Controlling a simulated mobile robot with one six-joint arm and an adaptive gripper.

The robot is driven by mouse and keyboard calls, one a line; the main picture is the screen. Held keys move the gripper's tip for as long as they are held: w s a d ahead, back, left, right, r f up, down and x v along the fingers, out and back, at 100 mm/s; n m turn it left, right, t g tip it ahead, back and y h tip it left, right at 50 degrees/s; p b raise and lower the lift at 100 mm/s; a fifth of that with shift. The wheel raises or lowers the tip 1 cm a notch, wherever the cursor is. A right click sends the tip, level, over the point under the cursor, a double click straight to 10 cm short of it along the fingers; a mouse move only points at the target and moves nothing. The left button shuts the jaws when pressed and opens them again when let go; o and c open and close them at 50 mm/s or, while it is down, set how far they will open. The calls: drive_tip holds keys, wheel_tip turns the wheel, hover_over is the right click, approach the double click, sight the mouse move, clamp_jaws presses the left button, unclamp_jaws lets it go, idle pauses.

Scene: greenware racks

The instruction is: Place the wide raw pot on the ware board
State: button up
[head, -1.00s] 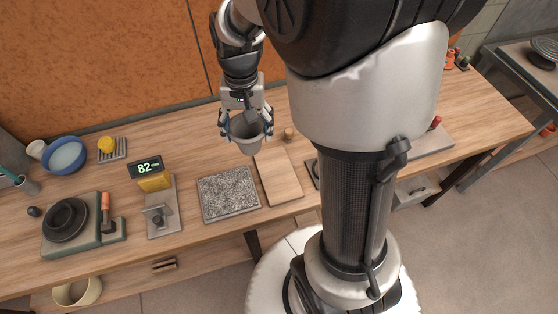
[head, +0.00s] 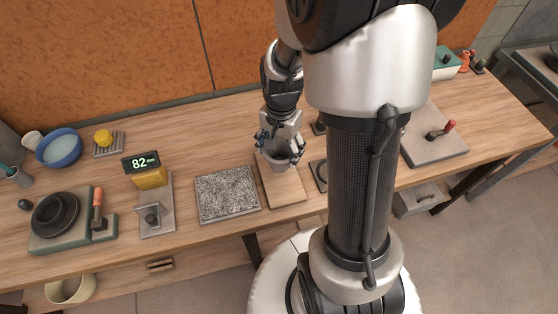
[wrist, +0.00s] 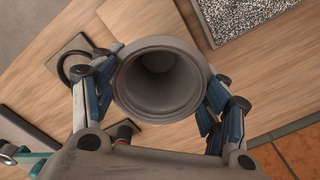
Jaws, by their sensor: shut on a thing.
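The wide raw pot (head: 278,163) is grey, round and open at the top. My gripper (head: 280,149) is shut on it, one finger on each side. The ware board (head: 286,193) is a pale wooden board on the bench; the pot is over its back part, roughly upright. I cannot tell whether the pot's base touches the board. In the wrist view the pot (wrist: 160,82) sits between the blue-padded fingers, its mouth towards the camera and its base hidden.
A speckled slab (head: 227,194) lies just left of the board. A dark ring on a plate (head: 319,174) lies to its right, partly behind my arm. Further left are a scale display (head: 141,163), a blue bowl (head: 58,148) and a wheel-like dark disc (head: 54,214).

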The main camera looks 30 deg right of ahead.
drive_tip(key=shift+f+b, duration=0.75)
drive_tip(key=shift+f, duration=1.55)
drive_tip(key=shift+f, duration=0.15)
drive_tip(key=o, duration=1.2)
wheel_tip(320, 180, up, 12)
drive_tip(key=r+p, duration=0.1)
drive_tip(key=p, duration=0.3)
drive_tip(key=s+a+r+n+t, duration=0.4)
drive_tip(key=s+a+r+n, duration=0.6)
drive_tip(key=s+r+n, duration=0.2)
wheel_tip(320, 180, up, 2)
drive_tip(key=shift+s+a, duration=0.35)
drive_tip(key=shift+s, duration=0.45)
